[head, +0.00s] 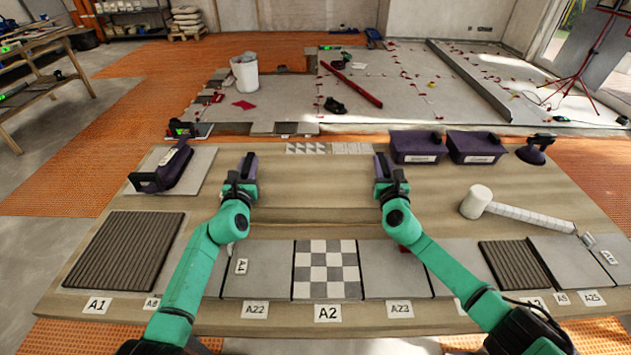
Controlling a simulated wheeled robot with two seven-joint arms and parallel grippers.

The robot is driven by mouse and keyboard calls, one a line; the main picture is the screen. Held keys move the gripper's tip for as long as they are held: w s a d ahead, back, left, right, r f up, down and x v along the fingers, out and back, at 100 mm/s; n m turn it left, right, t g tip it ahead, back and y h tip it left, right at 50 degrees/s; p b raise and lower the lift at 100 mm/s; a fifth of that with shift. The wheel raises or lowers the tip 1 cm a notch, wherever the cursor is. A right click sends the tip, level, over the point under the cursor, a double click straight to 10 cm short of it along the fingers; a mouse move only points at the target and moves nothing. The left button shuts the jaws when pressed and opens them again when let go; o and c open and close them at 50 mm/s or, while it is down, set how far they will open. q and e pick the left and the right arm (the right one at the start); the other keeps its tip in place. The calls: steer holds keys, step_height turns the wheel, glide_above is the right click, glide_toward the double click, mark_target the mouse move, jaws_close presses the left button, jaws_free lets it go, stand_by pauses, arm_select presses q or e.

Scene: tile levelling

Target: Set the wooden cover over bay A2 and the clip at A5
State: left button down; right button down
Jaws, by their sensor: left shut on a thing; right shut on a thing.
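A wooden cover (317,200) in the table's own wood tone appears to span between my grippers, with its front edge behind the tile row. My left gripper (246,170) is shut on its left end, at a dark purple grip. My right gripper (384,170) is shut on its right end in the same way. Bay A2 (327,270) holds a grey and white checkered tile, uncovered, in front of the cover, with its label (328,313) at the front edge. I cannot pick out the clip or read an A5 label for certain; my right arm hides part of the row.
A purple tool (163,168) lies on a slab at the left. Two purple bins (417,147) (472,147) stand at the back right. A white mallet (478,201) lies at the right. Ribbed tiles (125,250) (513,265) sit near both ends.

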arm_select(q)
steer(key=shift+r, duration=0.1)
stand_by(0.3)
